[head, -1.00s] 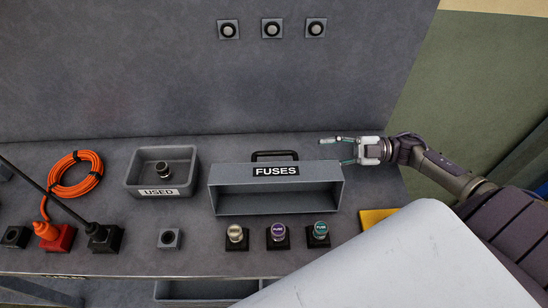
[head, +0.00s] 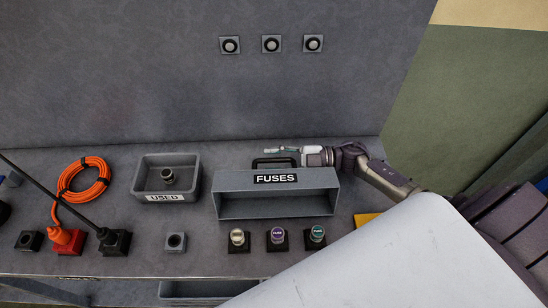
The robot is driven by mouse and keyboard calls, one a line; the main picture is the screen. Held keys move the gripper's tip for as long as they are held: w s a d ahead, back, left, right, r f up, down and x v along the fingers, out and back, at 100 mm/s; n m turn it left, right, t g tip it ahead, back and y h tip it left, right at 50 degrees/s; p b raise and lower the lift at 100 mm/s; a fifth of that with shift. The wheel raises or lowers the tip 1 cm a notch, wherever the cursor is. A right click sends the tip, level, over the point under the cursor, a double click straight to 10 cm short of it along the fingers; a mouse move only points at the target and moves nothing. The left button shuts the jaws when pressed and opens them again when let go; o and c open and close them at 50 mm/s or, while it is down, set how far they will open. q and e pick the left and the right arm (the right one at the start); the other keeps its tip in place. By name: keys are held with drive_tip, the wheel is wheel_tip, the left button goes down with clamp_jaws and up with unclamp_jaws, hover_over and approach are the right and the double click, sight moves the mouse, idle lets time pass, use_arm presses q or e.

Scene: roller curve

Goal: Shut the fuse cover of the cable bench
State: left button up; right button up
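The fuse cover (head: 230,185) is a grey box-like hood labelled FUSES, standing on the bench with its hollow side facing the front. Its black handle (head: 257,163) is at the back top edge. Three fuses stand in black sockets in front of it: a pale one (head: 238,238), a purple one (head: 277,236) and a teal one (head: 317,234). My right gripper (head: 280,153) is behind the cover, at the handle in the picture and partly overlapping it. Whether it touches the handle and how far its fingers are apart cannot be told. My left gripper is not in view.
A grey USED tray (head: 140,187) holding a fuse (head: 168,176) stands left of the cover. An empty socket (head: 175,242) is in front of it. An orange cable (head: 70,190) with a red plug (head: 66,240) lies at left. The upright back panel (head: 200,90) closes off the rear.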

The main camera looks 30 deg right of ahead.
clamp_jaws()
drive_tip(key=shift+r, duration=0.15)
idle(0.4)
